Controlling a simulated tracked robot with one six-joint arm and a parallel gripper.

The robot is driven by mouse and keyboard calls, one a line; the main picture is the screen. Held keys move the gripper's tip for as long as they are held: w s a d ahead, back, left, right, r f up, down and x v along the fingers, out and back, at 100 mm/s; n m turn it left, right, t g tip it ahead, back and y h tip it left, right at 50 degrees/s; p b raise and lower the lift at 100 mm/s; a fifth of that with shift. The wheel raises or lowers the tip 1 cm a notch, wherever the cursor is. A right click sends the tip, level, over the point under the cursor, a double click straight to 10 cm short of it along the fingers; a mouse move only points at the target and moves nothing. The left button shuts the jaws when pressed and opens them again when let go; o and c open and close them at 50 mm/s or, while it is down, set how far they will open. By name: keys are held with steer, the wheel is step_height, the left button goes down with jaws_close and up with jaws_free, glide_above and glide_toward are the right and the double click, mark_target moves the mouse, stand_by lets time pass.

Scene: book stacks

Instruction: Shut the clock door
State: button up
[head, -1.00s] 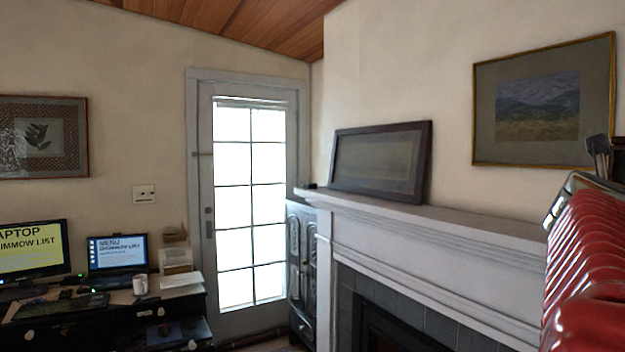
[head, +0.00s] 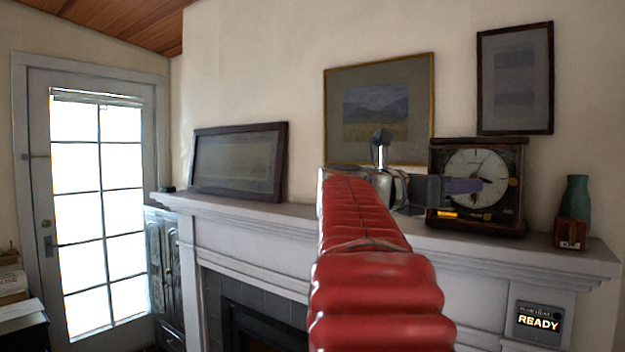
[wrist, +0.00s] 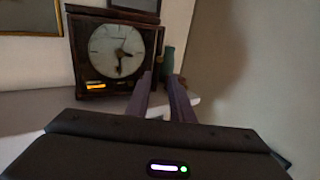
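The clock (head: 477,180) stands on the mantel at the right in the head view, a dark wooden case with a round pale dial. It also shows at the upper left in the wrist view (wrist: 117,50). I cannot clearly make out its door or how far it stands open. My gripper (head: 478,186) appears in front of the clock's face in the head view. In the wrist view my gripper's two fingers (wrist: 161,77) are apart with nothing between them, pointing just right of the clock. Whether they touch it cannot be told.
A green vase (head: 577,203) and a small reddish box (head: 571,234) stand right of the clock, near the end of the mantel (head: 300,222). A framed picture (head: 238,162) leans at the mantel's left. A panel reading READY (head: 538,321) sits below the mantel.

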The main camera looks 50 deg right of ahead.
mark_target(512, 181)
steer(key=shift+d, duration=0.1)
steer(key=x, duration=1.3)
steer(key=shift+s+d, duration=0.2)
steer(key=shift+d, duration=0.1)
steer(key=shift+c, duration=0.5)
jaws_close()
